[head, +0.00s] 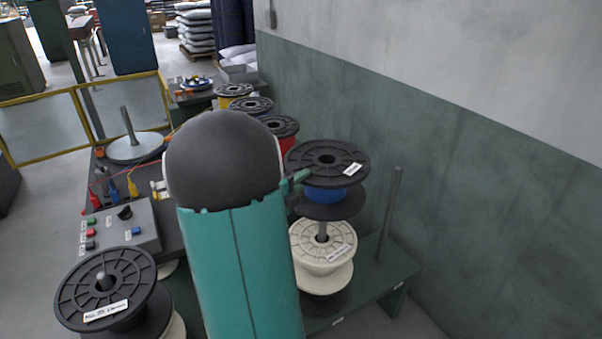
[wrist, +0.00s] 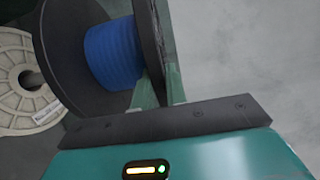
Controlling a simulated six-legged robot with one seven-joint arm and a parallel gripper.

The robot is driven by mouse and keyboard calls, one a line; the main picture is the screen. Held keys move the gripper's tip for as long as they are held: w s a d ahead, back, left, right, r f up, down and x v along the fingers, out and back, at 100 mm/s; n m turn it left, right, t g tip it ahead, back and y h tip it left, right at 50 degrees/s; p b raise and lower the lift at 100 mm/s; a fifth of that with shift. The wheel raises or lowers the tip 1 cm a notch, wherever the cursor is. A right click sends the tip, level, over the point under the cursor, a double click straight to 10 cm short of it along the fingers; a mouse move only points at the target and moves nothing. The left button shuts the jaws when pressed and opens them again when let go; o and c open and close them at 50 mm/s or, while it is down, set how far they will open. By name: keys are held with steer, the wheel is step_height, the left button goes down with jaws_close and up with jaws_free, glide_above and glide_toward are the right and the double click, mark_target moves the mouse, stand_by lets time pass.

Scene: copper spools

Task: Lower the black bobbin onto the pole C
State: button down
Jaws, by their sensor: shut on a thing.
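The black bobbin (head: 327,161) has wide black flanges, a blue winding and a white label. In the head view it is right of centre, above the white spool. My gripper (head: 297,181) is shut on the edge of its upper flange. In the wrist view the bobbin (wrist: 108,50) shows blue between its flanges, with my gripper's fingers (wrist: 158,85) at one flange. A pole (head: 322,230) rises from the white spool under the bobbin; whether it enters the bobbin is hidden. A bare pole (head: 390,212) stands to the right. The letters on the poles' labels are unreadable.
The white spool (head: 322,244) sits over a black-flanged one; it also shows in the wrist view (wrist: 22,85). Red (head: 281,129) and yellow (head: 234,92) spools stand behind. Another black spool (head: 104,289) is front left, near a control box (head: 115,232). A wall (head: 470,170) bounds the right.

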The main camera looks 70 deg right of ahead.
step_height(320, 180, down, 18)
stand_by(1.8)
steer(key=shift+w+f, duration=0.1)
steer(key=shift+f, duration=0.4)
stand_by(0.3)
steer(key=c, duration=1.3)
jaws_free()
steer(key=shift+c, duration=0.2)
steer(key=v, duration=1.4)
steer(key=shift+f, duration=0.1)
